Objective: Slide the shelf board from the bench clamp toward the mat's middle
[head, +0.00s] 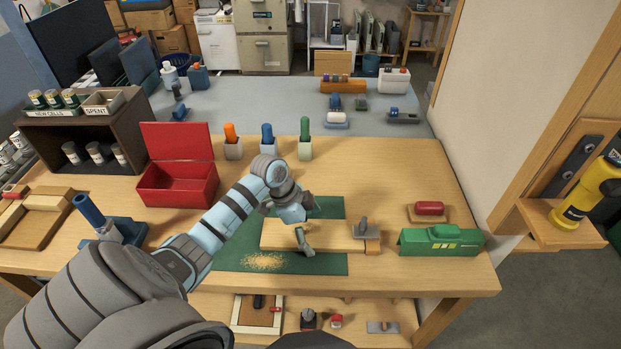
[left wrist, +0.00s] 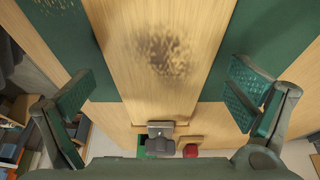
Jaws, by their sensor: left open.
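The shelf board (head: 341,235) is a pale wooden plank lying across the dark green mat (head: 228,258). In the left wrist view the board (left wrist: 160,80) has a dark speckled patch on its face. The grey bench clamp (head: 366,230) is at the board's right end, and it also shows in the left wrist view (left wrist: 161,138). My left gripper (head: 305,240) is over the board, pointing down at it. In the left wrist view its two padded fingers (left wrist: 165,100) are wide apart on either side of the board, with nothing between them gripped. My right gripper is not seen.
Sawdust (head: 264,262) lies on the mat's front part. A green case (head: 441,241) and a red-topped block (head: 429,209) stand right of the clamp. An open red box (head: 178,186) and several colored-handled tools in pale holders, one orange-handled (head: 231,140), stand behind.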

